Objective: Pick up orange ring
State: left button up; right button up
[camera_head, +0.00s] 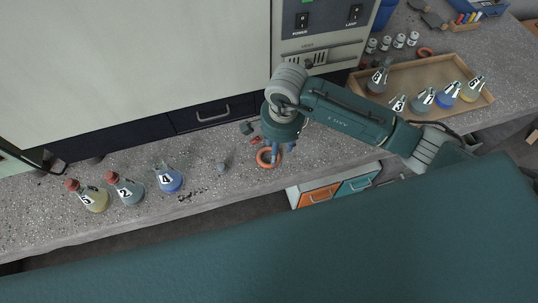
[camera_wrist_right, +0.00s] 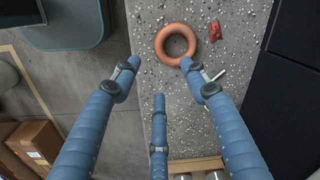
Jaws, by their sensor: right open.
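An orange ring (camera_head: 261,162) lies flat on the speckled bench below my right gripper (camera_head: 279,153), whose fingers partly cover it in the head view. In the right wrist view the whole orange ring (camera_wrist_right: 161,44) shows at the top, beyond the spread blue fingers of my right gripper (camera_wrist_right: 160,72). That gripper is open, with nothing between its fingers. A second orange ring (camera_head: 425,52) lies at the back right of the bench, near small vials. My left gripper is not in view.
A small red object (camera_wrist_right: 216,32) lies right of the ring. Numbered flasks (camera_head: 169,178) stand to the left. A wooden tray (camera_head: 440,70) with more flasks is at the right. A large cabinet (camera_head: 120,60) stands behind. The bench's front edge is close to the ring.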

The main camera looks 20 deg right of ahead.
aim_at(267, 165)
notch_tip(267, 165, down, 4)
jog(key=shift+a+f+p, duration=0.1)
jog(key=shift+p, duration=0.25)
jog(key=shift+f, duration=0.3)
notch_tip(267, 165, down, 4)
jog(key=shift+w+r+p, duration=0.15)
jog(key=shift+r+p, duration=0.05)
jog(key=shift+p, duration=0.65)
jog(key=shift+d+f, duration=0.2)
jog(key=shift+f, duration=0.35)
jog(key=shift+w, duration=0.1)
grip_shut()
